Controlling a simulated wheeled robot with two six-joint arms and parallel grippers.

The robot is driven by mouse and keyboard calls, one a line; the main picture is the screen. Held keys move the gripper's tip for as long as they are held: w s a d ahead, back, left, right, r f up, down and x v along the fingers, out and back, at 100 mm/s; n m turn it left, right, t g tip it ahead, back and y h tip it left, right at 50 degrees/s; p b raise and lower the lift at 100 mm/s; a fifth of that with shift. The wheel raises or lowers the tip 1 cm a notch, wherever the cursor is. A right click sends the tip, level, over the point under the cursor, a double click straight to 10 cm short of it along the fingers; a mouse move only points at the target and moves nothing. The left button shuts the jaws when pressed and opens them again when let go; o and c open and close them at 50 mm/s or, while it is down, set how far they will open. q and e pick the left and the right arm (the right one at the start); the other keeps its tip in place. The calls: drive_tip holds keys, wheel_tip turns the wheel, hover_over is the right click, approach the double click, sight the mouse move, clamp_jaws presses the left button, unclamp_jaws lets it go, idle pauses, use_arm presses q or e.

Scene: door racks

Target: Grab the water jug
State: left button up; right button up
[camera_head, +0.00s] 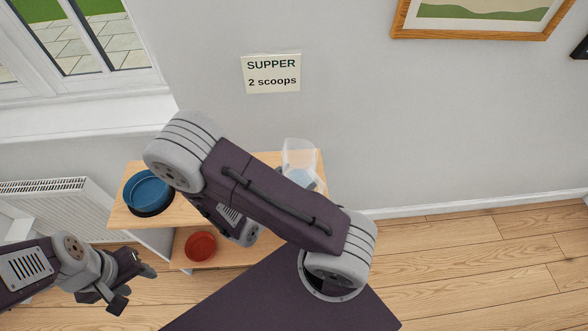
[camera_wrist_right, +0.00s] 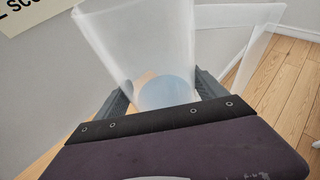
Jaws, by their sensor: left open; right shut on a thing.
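The water jug (camera_head: 299,153) is clear and frosted, with a pale blue patch low inside. It shows at the right end of the wooden rack's upper shelf, partly covered by my right arm. I cannot tell whether it rests on the shelf. In the right wrist view the jug (camera_wrist_right: 140,45) stands between the fingers of my right gripper (camera_wrist_right: 163,90), which is shut on it. Its handle is at the right there. My right gripper is hidden behind my arm in the head view. My left gripper (camera_head: 133,287) is open and empty, low at the left.
The wooden rack (camera_head: 172,214) stands by the wall. A blue bowl (camera_head: 148,190) is on its upper shelf and a red bowl (camera_head: 200,246) on its lower one. A radiator (camera_head: 60,205) is at left. A "SUPPER 2 scoops" sign (camera_head: 271,74) hangs above. Floor at right is clear.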

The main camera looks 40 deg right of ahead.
use_arm(q)
drive_tip(key=shift+r+p, duration=0.8)
drive_tip(key=shift+r, duration=0.35)
